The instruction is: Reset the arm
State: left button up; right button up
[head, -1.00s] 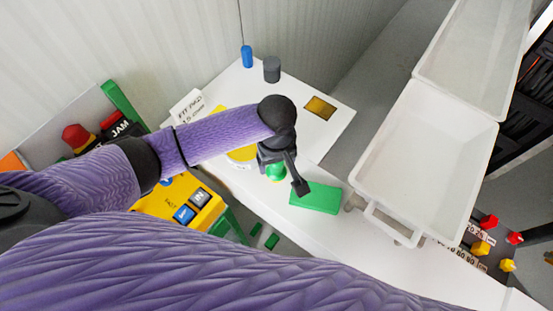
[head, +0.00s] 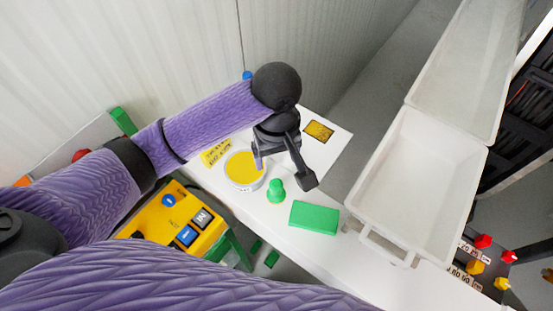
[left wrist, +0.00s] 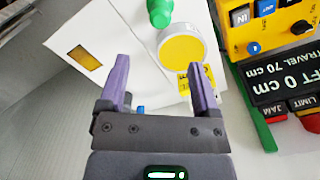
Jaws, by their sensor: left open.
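My left arm (head: 205,122) reaches in from the left over the white table (head: 335,150). My left gripper (head: 283,172) is open and empty above the table, between the yellow round disc (head: 245,168) and the yellow-brown plate (head: 319,131). In the left wrist view, the two purple fingers (left wrist: 160,62) stand wide apart with nothing between them. A green knob (head: 276,192) stands upright near the disc, apart from the gripper. It also shows in the left wrist view (left wrist: 159,13). My right gripper is out of view.
A green block (head: 314,218) lies at the table's front. White bins (head: 410,185) stand to the right. A yellow control box (head: 180,215) is at the left. A blue peg (head: 247,75) shows partly behind my arm. A wall closes the back.

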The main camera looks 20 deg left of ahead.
pick_arm(q)
jog(key=shift+f, duration=0.1)
jog(key=s+d+f+m+t+h, duration=0.2)
jog(key=s+d+f+m+h, duration=0.15)
jog(key=s+m, duration=0.2)
jog(key=s+a+f+m+t+y, duration=0.1)
jog(key=s+a+f+m+y, duration=0.2)
jog(key=s+a, duration=0.6)
notch_tip(320, 180, down, 32)
jog(key=s+g+b, duration=0.1)
jog(key=s+b, duration=0.1)
jog(key=b, duration=1.1)
jog(key=s+a+f+b, duration=0.1)
jog(key=s+f+b, duration=0.3)
jog(key=s+f, duration=0.2)
jog(key=s+a+f+g+b, duration=0.1)
jog(key=s+a+f+b, duration=0.1)
jog(key=s+f+b, duration=0.2)
jog(key=s+f+m, duration=0.1)
jog(key=s+f, duration=0.2)
jog(key=f, duration=0.4)
jog(key=shift+a+f+y+b, duration=0.25)
jog(key=shift+y+b, duration=0.1)
